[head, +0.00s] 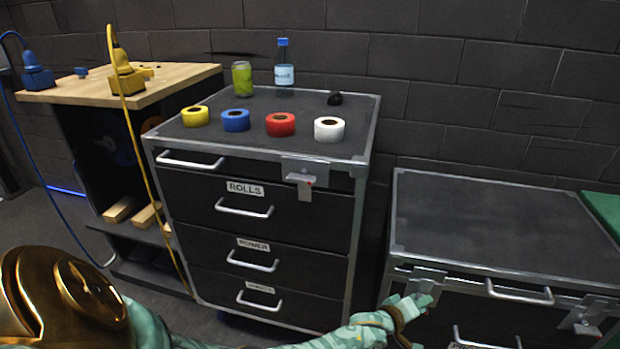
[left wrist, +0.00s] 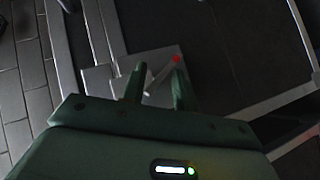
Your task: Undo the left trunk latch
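The trunk (head: 500,225) is a low black case with metal edges at the right of the head view. Its left latch (head: 428,279) is a grey metal plate on the front upper edge. My left gripper (head: 418,303) is at this latch and covers its lower part. In the left wrist view, the left latch (left wrist: 174,56) shows a red dot and a pale lever. The fingers of my left gripper (left wrist: 158,82) stand apart on either side of the lever; contact is not clear. The right latch (head: 588,313) is clear of my gripper. My right gripper is not in view.
A drawer cabinet (head: 262,155) with its own latch (head: 304,174) stands left of the trunk, with several tape rolls, a jar (head: 242,78) and a bottle (head: 284,65) on top. A trunk handle (head: 520,293) lies between the latches. The trunk top is bare.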

